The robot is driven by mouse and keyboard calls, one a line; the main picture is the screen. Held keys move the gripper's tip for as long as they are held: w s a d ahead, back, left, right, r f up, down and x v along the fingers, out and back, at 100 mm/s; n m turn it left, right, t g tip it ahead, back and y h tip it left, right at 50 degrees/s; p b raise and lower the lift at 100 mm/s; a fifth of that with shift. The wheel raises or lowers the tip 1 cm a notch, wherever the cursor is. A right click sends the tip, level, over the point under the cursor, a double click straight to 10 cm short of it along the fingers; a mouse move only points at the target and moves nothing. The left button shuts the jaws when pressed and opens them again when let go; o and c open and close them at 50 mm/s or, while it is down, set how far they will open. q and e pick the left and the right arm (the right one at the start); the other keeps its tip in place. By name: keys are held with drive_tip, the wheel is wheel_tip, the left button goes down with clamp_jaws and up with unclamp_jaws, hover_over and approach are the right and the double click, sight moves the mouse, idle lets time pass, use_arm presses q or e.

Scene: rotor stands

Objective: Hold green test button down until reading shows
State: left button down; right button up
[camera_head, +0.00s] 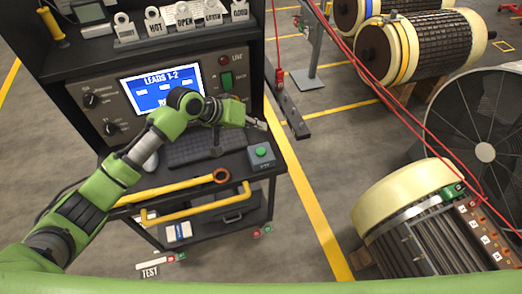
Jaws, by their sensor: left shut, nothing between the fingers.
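The green test button (261,152) sits on a small dark box at the right front corner of the cart's shelf. My left gripper (263,126) is shut and empty. In the picture it is just above the button, with a visible gap between them. The blue screen (160,87) reads "LEADS 1-2" with short white dashes beneath; its lower part is hidden by my left arm. My right gripper is not in view.
The dark test cart (70,60) carries knobs, a green switch (226,80) and a keyboard (190,150). A yellow rail (190,207) runs along its front. Red cables hang to the right, near a motor stator (400,205) and a large fan (485,150).

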use_arm(q)
drive_tip(key=b, duration=0.7)
hover_over(259, 151)
wheel_tip(259, 151, down, 7)
drive_tip(key=shift+s, duration=0.1)
drive_tip(key=shift+f, duration=0.85)
drive_tip(key=shift+f, duration=0.15)
drive_tip(key=shift+f, duration=0.25)
drive_tip(key=shift+f+b, duration=0.4)
drive_tip(key=shift+f, duration=0.1)
idle(1.7)
drive_tip(key=shift+r, duration=0.15)
idle(1.4)
drive_tip(key=shift+r+p, duration=0.8)
drive_tip(key=shift+p, duration=0.15)
